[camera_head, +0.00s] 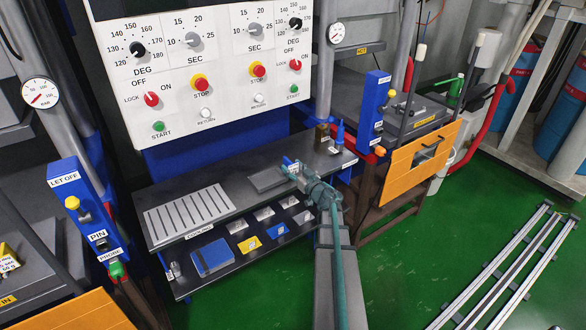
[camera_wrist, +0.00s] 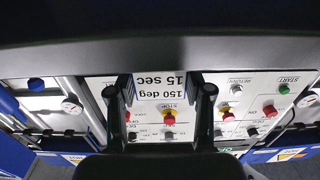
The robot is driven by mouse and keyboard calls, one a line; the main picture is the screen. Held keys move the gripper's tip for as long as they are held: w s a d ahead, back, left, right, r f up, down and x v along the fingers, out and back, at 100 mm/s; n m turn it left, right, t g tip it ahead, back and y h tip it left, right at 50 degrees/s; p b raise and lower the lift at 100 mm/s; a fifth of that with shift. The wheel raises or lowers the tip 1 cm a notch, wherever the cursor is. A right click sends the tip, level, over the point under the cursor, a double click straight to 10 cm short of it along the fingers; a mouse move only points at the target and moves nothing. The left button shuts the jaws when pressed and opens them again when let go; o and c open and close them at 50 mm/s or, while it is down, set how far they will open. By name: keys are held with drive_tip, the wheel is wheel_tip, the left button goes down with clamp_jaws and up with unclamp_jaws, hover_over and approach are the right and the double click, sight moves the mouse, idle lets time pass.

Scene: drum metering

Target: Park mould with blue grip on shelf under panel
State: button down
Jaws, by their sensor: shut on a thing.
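The mould (camera_head: 268,180) looks like a flat dark grey slab at the right part of the upper shelf (camera_head: 232,205) under the panel. Its blue grip (camera_head: 288,161) shows at my gripper (camera_head: 300,172), which is shut on it. I cannot tell whether the slab rests on the shelf or hangs just above it. In the wrist view my gripper's two fingers (camera_wrist: 160,100) stand on either side of a white label (camera_wrist: 158,86) reading 150 deg, 15 sec. A dark shape fills the top of that view.
The white control panel (camera_head: 205,75) rises behind the shelf. A slotted cooling plate (camera_head: 188,215) lies on the shelf's left. A blue cone-topped item (camera_head: 340,134) stands at its back right. The lower shelf holds a blue book-like item (camera_head: 212,257) and several cards. Presses flank both sides.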

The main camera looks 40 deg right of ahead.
drive_tip(key=shift+c, duration=2.4)
unclamp_jaws()
drive_tip(key=shift+f, duration=0.1)
